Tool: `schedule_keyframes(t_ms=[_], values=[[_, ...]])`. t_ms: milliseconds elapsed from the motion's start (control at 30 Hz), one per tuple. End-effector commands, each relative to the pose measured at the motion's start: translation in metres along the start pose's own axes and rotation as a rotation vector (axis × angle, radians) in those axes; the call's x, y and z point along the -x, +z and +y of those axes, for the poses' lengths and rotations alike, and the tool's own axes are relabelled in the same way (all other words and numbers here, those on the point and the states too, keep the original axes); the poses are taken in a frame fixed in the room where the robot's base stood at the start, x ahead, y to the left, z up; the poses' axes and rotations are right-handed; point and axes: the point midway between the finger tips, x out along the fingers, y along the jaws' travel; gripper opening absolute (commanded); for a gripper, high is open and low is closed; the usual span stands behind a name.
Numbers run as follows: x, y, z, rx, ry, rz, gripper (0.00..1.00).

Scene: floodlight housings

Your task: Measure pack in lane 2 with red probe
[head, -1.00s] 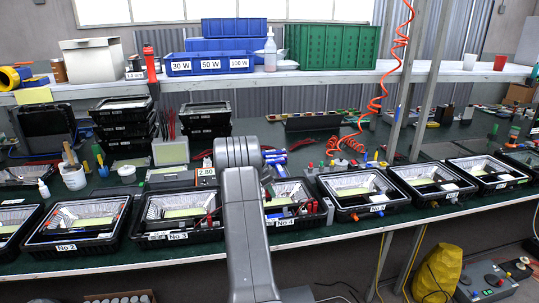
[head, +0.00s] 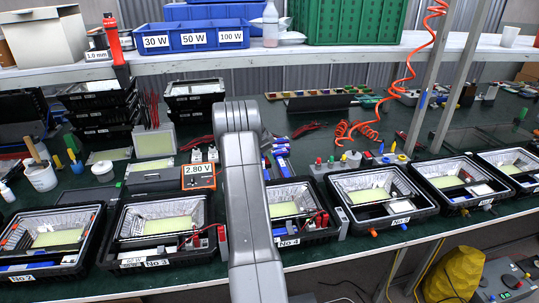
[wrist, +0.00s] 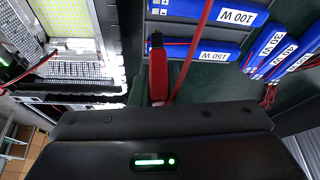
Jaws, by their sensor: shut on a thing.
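My gripper (wrist: 160,108) is shut on the red probe (wrist: 158,72), which points away from the gripper body with its dark tip toward the blue packs. A red lead runs up past it. In the wrist view, a 150 W pack (wrist: 205,52) lies just right of the tip, with a 100 W pack (wrist: 208,12) beyond it. I cannot tell whether the tip touches a pack, nor which lane is which. More blue packs (wrist: 285,48) lie at the right. In the head view my arm hides the gripper and probe; the orange meter (head: 198,176) reads 2.80 V.
Open floodlight housings line the bench front, including No 3 (head: 160,230), No 4 (head: 292,205) and No 5 (head: 378,192). Stacked black housings (head: 105,105) stand at back left. A coiled red hose (head: 408,85) hangs at the right. Blue bins (head: 193,36) stand on the shelf.

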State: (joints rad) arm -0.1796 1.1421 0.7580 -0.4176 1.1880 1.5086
Motion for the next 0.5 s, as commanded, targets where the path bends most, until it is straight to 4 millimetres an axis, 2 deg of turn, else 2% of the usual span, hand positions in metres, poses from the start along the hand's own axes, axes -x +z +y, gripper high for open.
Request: schedule_keyframes(t_ms=[367, 500], values=[[-0.002, 0.002, 0.000, -0.002, -0.001, 0.002, 0.00], [-0.012, 0.006, 0.000, -0.002, 0.001, 0.002, 0.00]])
